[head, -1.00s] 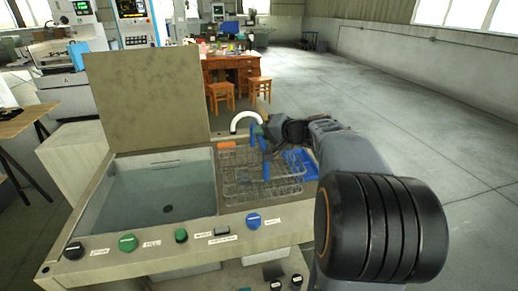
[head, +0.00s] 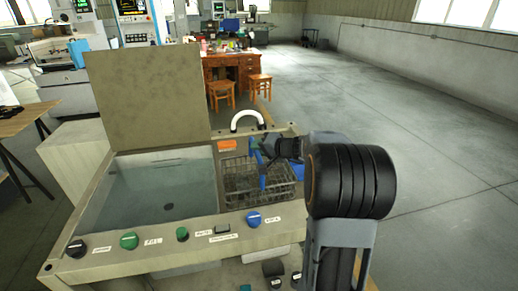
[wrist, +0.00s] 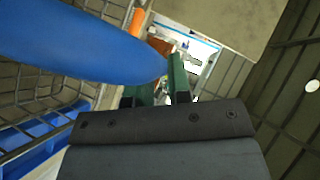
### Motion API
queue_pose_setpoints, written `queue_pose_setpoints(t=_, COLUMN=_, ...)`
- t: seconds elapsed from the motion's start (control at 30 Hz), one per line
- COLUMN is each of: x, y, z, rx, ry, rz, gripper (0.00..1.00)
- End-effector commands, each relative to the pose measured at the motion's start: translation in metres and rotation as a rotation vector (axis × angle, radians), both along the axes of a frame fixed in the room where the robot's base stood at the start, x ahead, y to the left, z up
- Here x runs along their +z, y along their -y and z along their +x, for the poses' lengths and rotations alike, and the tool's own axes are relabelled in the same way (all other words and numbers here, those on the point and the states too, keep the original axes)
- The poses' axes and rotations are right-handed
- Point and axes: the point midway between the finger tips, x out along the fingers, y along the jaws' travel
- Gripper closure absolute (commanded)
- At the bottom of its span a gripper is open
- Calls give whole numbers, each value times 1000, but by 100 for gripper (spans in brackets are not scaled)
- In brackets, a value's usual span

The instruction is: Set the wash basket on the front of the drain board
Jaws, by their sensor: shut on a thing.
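The wash basket (head: 284,193) is a wire basket with a blue handle, on the right part of the sink unit in the head view. My gripper (head: 262,148) is shut on the blue handle from above and right. In the wrist view the handle (wrist: 80,40) crosses the upper left beside my green-padded fingers (wrist: 158,88), with basket wires (wrist: 38,88) at left. The drain board (head: 227,160) lies right of the water basin, mostly hidden under the basket. I cannot tell whether the basket touches it.
The water-filled basin (head: 160,195) is to the left, with a raised lid panel (head: 148,95) behind. A white curved spout (head: 247,117) and an orange item (head: 227,145) are at the back. Knobs (head: 254,218) line the front edge. The floor at right is open.

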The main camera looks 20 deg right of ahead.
Motion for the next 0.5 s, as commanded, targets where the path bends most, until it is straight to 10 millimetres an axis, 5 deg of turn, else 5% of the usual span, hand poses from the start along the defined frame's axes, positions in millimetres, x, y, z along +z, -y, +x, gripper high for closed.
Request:
queue_pose_setpoints(t=0.4, x=-1, y=0, z=0, rx=0, ry=5, rz=0, gripper=100)
queue_pose_setpoints(t=0.43, x=-3, y=0, z=0, rx=0, ry=0, rz=0, gripper=79)
queue_pose_setpoints(t=0.5, x=-2, y=0, z=0, rx=0, ry=0, rz=0, gripper=72)
